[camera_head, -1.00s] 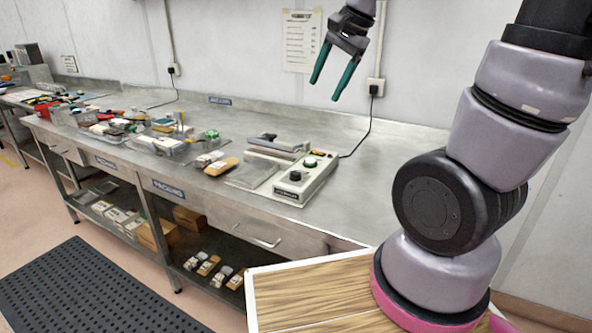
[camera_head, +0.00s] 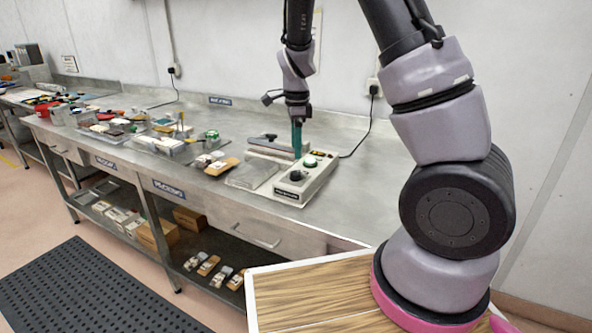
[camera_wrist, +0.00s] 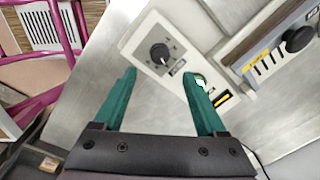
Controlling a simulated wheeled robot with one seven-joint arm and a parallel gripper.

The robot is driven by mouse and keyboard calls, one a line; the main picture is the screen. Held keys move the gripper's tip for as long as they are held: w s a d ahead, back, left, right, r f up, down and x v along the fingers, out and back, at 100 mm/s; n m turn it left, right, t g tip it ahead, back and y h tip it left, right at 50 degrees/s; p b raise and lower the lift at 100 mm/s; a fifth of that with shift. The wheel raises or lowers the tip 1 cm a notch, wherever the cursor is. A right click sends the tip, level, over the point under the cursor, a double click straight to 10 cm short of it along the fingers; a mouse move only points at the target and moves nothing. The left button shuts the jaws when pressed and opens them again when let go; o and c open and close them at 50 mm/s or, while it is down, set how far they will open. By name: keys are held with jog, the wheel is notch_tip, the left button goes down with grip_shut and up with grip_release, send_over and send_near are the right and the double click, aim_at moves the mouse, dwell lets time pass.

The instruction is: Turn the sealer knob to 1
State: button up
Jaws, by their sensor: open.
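The sealer (camera_head: 300,180) is a pale box on the steel bench, with a hinged sealing bar (camera_head: 275,147) at its back left. Its black sealer knob (camera_head: 295,176) is at the front end of the top. In the wrist view the knob (camera_wrist: 159,53) sits on a grey dial with small marks that I cannot read. A green button (camera_head: 310,161) is further back on the box. My gripper (camera_head: 297,150) is above the sealer, pointing down. In the wrist view my gripper (camera_wrist: 163,75) is open and empty, with its green fingers apart and the knob beyond their tips.
Trays with small parts (camera_head: 165,145) stand further left along the bench (camera_head: 350,190). A black cable (camera_head: 362,138) runs from the sealer to a wall socket. The bench right of the sealer is bare.

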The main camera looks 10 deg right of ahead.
aim_at(296, 173)
jog(key=f, duration=0.8)
jog(key=shift+w+f, duration=0.2)
jog(key=shift+f, duration=0.05)
grip_shut()
